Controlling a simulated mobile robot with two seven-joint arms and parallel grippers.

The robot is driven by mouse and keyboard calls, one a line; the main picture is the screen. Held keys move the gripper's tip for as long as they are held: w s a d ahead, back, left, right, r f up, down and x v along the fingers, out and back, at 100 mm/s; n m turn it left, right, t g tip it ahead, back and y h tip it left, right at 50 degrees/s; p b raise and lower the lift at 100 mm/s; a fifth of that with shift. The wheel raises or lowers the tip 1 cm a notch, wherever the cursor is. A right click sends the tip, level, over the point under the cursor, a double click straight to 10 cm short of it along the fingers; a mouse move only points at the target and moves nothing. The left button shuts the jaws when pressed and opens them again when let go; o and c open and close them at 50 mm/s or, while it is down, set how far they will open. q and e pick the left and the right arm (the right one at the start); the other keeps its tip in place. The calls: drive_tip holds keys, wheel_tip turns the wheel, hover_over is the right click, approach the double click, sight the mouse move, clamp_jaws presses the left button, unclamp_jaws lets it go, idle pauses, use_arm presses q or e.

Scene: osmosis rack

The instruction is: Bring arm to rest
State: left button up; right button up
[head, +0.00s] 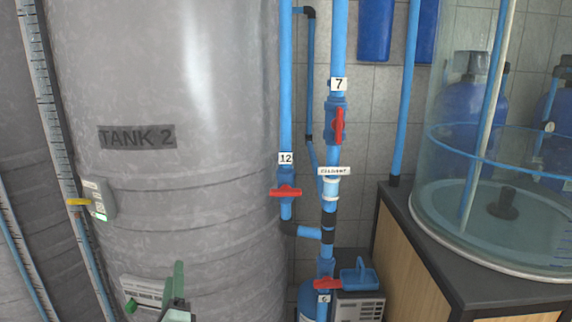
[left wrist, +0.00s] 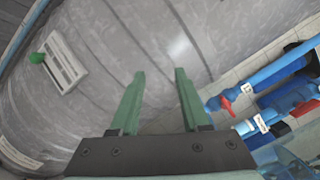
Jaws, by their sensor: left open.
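My left gripper (head: 177,298) shows at the bottom edge of the head view, in front of the lower part of the grey tank marked TANK 2 (head: 190,215). Only part of it is in the picture there. In the left wrist view my left gripper (left wrist: 158,76) has its two green fingers apart, with nothing between them. The curved tank wall (left wrist: 110,50) lies beyond the fingertips, and I see no contact. My right gripper shows in neither view.
Blue pipes stand right of the tank, with red handles at valve 12 (head: 285,192), valve 7 (head: 339,126) and valve 6 (head: 327,283). A label plate (head: 148,291) with a green knob is left of my gripper. A clear cylinder (head: 465,245) stands on a counter (head: 440,278) at right.

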use_arm(q)
drive_tip(key=s+a+f+n+g+h, duration=0.1)
drive_tip(key=s+f+n+g+h, duration=0.15)
drive_tip(key=s+f, duration=0.6)
drive_tip(key=s+a+f+n+g+h, duration=0.1)
drive_tip(key=s+f+n+g+h, duration=0.2)
drive_tip(key=f, duration=1.1)
drive_tip(key=s+a+f+n+g+h, duration=0.1)
drive_tip(key=s+a+f+n+g, duration=0.1)
drive_tip(key=s+f+n, duration=0.45)
drive_tip(key=s+a+f+n+g, duration=0.2)
drive_tip(key=s+f, duration=0.1)
drive_tip(key=s, duration=0.6)
drive_tip(key=d+n+h, duration=0.1)
drive_tip(key=d+n, duration=0.4)
drive_tip(key=d, duration=0.6)
drive_tip(key=shift+s+d+t, duration=0.15)
drive_tip(key=shift+d+t, duration=0.2)
